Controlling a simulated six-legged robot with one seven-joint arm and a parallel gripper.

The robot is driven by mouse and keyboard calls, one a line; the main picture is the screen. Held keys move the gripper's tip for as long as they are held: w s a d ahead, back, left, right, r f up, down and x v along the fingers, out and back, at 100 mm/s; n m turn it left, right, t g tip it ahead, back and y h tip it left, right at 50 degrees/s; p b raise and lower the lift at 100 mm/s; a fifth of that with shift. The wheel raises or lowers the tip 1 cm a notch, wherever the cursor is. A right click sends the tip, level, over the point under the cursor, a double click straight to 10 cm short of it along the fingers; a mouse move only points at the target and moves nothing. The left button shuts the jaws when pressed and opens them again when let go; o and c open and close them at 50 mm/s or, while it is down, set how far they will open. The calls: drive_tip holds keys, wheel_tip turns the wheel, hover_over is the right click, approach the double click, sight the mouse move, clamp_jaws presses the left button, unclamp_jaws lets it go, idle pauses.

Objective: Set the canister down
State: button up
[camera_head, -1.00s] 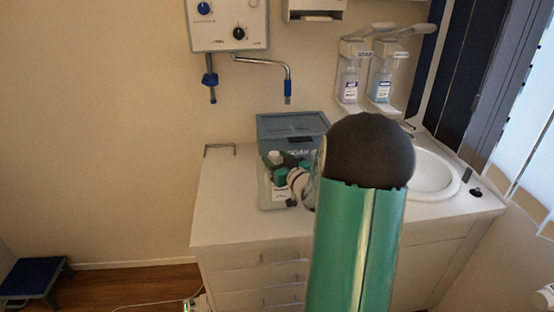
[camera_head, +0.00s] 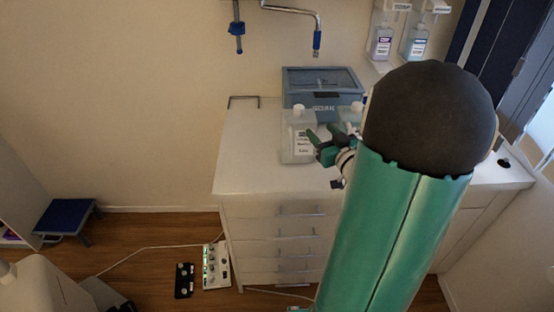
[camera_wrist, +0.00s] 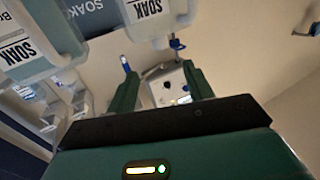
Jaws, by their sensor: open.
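The canister (camera_head: 291,149) is a pale, translucent bottle with a white cap and a printed label. It stands upright on the white counter (camera_head: 255,170). My gripper (camera_head: 314,141) is open at its right side, with the green fingers overlapping its right edge in the head view. I cannot tell whether they touch it. In the wrist view my gripper (camera_wrist: 160,72) has its fingers apart, with no canister between them. A second similar bottle (camera_head: 347,113) stands behind my gripper, partly hidden.
A blue-grey lidded box (camera_head: 322,84) stands behind the canister. A metal bracket (camera_head: 243,98) is at the counter's back left. A blue step stool (camera_head: 66,217) and a white control box (camera_head: 216,265) with a cable are on the floor. The counter's left part is clear.

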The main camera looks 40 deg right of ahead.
drive_tip(key=w+a+r+g+h, duration=0.1)
drive_tip(key=w+a+r+g, duration=0.15)
drive_tip(key=a, duration=0.45)
drive_tip(key=w+a+r+g, duration=0.1)
drive_tip(key=a+r+g, duration=0.2)
drive_tip(key=a, duration=0.3)
drive_tip(key=s+a+n+g+y, duration=0.1)
drive_tip(key=s+a+g+y, duration=0.1)
drive_tip(key=s+a, duration=0.6)
drive_tip(key=s+a+n+g+y, duration=0.1)
drive_tip(key=s+a+g, duration=0.3)
drive_tip(key=a, duration=1)
drive_tip(key=s+y, duration=0.1)
drive_tip(key=s, duration=0.2)
drive_tip(key=shift+s+f+y, duration=0.2)
drive_tip(key=shift+s+y, duration=0.2)
drive_tip(key=shift+d+g, duration=0.1)
drive_tip(key=shift+g, duration=0.15)
drive_tip(key=c, duration=0.3)
drive_tip(key=shift+d, duration=0.1)
drive_tip(key=shift+c, duration=0.2)
